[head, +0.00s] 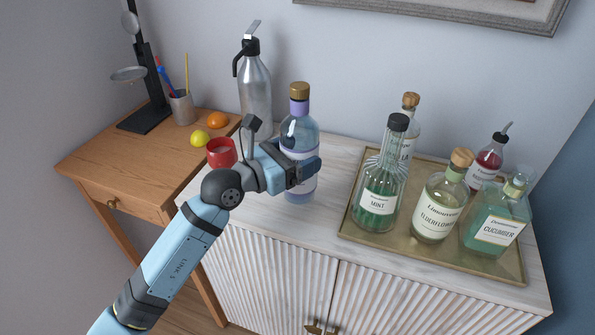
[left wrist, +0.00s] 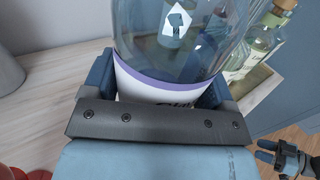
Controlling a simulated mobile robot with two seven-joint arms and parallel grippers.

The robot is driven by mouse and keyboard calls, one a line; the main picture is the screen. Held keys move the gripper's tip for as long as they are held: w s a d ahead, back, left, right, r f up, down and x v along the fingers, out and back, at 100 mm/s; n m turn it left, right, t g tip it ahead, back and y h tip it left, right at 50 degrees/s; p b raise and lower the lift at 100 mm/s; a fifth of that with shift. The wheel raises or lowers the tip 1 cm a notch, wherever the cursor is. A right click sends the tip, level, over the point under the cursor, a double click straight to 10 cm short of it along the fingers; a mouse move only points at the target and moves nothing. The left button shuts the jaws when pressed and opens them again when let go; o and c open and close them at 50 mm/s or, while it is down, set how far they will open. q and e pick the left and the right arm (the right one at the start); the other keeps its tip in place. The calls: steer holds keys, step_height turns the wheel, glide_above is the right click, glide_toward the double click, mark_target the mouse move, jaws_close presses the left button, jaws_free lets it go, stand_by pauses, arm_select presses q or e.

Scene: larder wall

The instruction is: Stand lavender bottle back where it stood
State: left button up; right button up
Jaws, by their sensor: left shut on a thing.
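The lavender bottle (head: 299,132) is clear blue glass with a lavender neck and a cork-coloured cap. It is upright at the left part of the white cabinet top (head: 336,150). My left gripper (head: 306,172) is shut around its lower body, at the label. In the left wrist view the bottle (left wrist: 175,40) fills the space between the two blue fingers (left wrist: 158,88). I cannot tell whether its base touches the top. My right gripper (left wrist: 281,155) shows small in the left wrist view, low at the right, with its fingers apart and empty.
A brass tray (head: 352,236) at the right holds several bottles, among them mint (head: 379,195), elderflower (head: 437,208) and cucumber (head: 492,222). A metal siphon (head: 256,92) stands behind left, a red cup (head: 221,153) left. Bare cabinet top lies between bottle and tray.

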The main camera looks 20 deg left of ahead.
arm_select(q)
step_height(320, 180, down, 4)
steer(key=shift+r+b, duration=0.25)
steer(key=shift+b, duration=0.1)
steer(key=shift+f, duration=0.2)
arm_select(e)
steer(key=shift+w+a+r, duration=0.1)
steer(key=shift+w+a, duration=0.05)
steer(key=shift+w, duration=0.05)
arm_select(q)
steer(key=o, duration=0.7)
steer(key=shift+f, duration=0.3)
steer(key=shift+c, duration=0.2)
steer(key=o, duration=0.4)
steer(key=shift+c, duration=0.2)
steer(key=shift+r, duration=0.1)
